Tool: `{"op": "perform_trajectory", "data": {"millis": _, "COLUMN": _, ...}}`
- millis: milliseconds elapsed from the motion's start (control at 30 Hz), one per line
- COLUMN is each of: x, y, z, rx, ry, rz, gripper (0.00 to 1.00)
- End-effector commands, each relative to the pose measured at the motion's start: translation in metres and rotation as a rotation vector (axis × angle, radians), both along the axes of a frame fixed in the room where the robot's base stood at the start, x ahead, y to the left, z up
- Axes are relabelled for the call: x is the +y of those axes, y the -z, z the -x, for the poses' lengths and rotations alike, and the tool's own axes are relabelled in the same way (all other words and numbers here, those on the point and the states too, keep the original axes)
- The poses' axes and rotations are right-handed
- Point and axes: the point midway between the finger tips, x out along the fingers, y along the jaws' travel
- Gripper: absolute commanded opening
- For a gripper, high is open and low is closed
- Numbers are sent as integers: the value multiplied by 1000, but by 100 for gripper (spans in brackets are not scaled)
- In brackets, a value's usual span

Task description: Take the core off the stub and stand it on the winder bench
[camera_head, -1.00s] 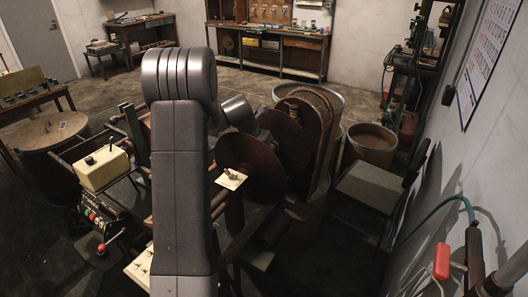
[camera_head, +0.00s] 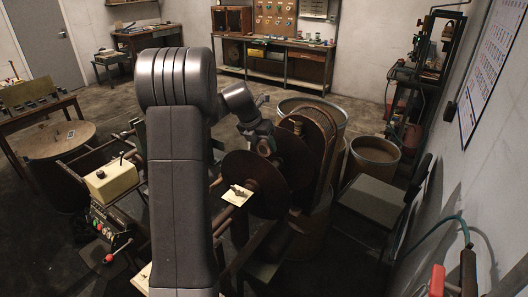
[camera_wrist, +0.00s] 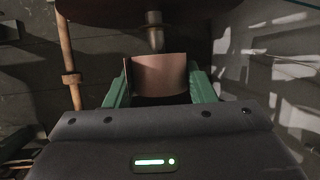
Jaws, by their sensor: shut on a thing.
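My gripper (camera_wrist: 160,88) has green fingers and is shut on the core, a short pinkish-brown cylinder (camera_wrist: 160,74) between them in the wrist view. The stub (camera_wrist: 154,32), a grey metal peg, points toward the core from a dark reddish-brown disc (camera_wrist: 110,10). The stub's end shows just beyond the core's far edge; I cannot tell whether they touch. In the head view my gripper (camera_head: 262,143) is small and partly hidden beside the brown discs (camera_head: 257,182). The core cannot be made out there. I cannot tell which surface is the winder bench.
A cream box (camera_head: 110,180) and a control panel with buttons (camera_head: 102,220) stand left of my arm. A large drum (camera_head: 335,105), a smaller bin (camera_head: 374,160) and a grey-topped stand (camera_head: 362,203) are to the right. Open floor lies toward the back wall.

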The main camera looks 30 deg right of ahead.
Motion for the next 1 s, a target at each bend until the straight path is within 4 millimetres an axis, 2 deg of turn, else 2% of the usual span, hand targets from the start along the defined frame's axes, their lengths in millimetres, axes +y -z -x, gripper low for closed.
{"op": "perform_trajectory", "data": {"millis": 700, "x": 3, "y": -72, "z": -6, "rx": -2, "ry": -1, "rz": 1, "gripper": 28}}
{"op": "perform_trajectory", "data": {"millis": 1000, "x": 3, "y": -83, "z": -6, "rx": 0, "ry": 0, "rz": 0, "gripper": 28}}
